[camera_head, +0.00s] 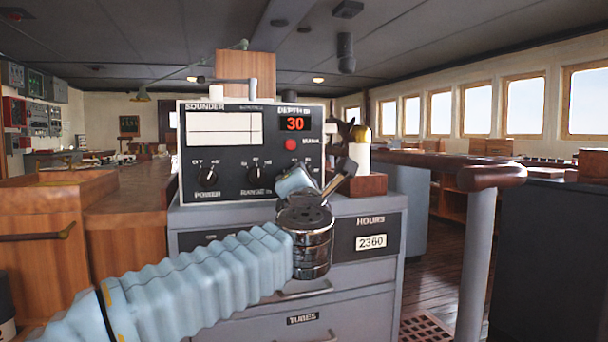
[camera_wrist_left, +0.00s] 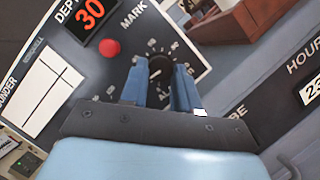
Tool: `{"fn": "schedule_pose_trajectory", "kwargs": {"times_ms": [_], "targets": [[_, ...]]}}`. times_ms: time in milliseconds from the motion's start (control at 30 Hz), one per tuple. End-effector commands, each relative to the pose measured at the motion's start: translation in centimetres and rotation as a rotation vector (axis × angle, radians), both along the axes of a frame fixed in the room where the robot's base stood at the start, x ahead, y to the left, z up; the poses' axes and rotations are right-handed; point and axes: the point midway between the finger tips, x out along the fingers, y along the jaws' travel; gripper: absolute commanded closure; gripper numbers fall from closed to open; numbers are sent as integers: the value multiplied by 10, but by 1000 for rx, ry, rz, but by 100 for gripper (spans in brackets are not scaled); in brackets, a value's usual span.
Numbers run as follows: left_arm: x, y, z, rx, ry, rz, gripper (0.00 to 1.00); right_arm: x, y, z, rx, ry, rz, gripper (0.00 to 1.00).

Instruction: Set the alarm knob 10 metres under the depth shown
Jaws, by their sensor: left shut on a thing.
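The sounder panel (camera_head: 228,165) stands upright on a grey cabinet, and its red depth display (camera_head: 295,124) reads 30. The display also shows tilted in the left wrist view (camera_wrist_left: 89,13). The black alarm knob (camera_wrist_left: 160,70) sits in a dial of small white marks, too small to read surely. A pale pointer line shows on the knob. My left gripper (camera_head: 312,182) is at the lower right of the panel and hides the knob in the head view. In the left wrist view its two blue fingers (camera_wrist_left: 159,84) are shut on the knob's sides. My right gripper is out of view.
A red mark button (camera_head: 291,143) is above the alarm dial. Power (camera_head: 207,177) and range (camera_head: 255,174) knobs are to the left. A white cylinder (camera_head: 357,165) on a wooden block (camera_head: 368,185) stands right of the panel. A railing (camera_head: 480,178) is further right.

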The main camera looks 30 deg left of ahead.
Motion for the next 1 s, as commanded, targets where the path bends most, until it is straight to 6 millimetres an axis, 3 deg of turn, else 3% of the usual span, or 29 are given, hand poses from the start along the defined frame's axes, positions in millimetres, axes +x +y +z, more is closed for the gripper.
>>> {"fn": "schedule_pose_trajectory", "kwargs": {"times_ms": [433, 467, 600, 1000], "targets": [[0, -1, 0, 5, 6, -1, 100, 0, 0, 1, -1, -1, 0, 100], [0, -1, 0, 5, 6, -1, 65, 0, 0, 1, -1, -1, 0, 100], [0, 0, 0, 5, 6, -1, 44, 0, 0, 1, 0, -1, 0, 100], [-9, -5, -3, 4, 4, -1, 44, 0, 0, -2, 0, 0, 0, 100]]}}
